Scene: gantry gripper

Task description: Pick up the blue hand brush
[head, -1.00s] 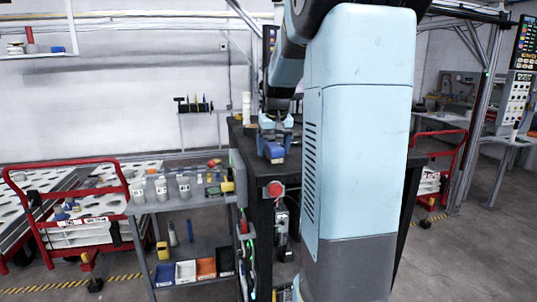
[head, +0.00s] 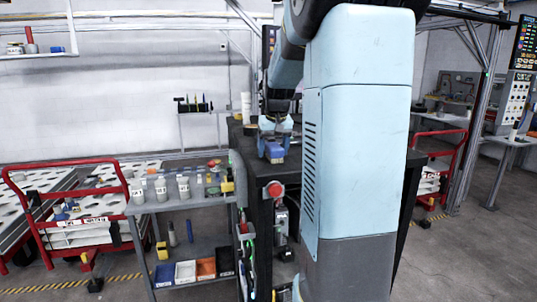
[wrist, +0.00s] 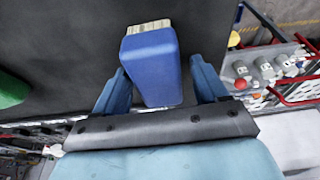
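The blue hand brush (wrist: 152,65) lies on the dark table top (wrist: 60,50), its pale bristle end (wrist: 149,26) pointing away from my gripper in the wrist view. My gripper (wrist: 156,75) is open, with one blue finger on each side of the brush's body. A gap shows between the right finger and the brush; the left finger is very near the brush's edge, and I cannot tell if it touches. In the head view, the brush (head: 274,152) sits at the near edge of the table, just below my gripper (head: 273,138).
A green object (wrist: 12,88) lies to the left in the wrist view. In the head view, a grey shelf cart (head: 190,204) with bottles and bins stands left of the table. A red button (head: 275,189) is on the table's front. Red trolleys stand further left.

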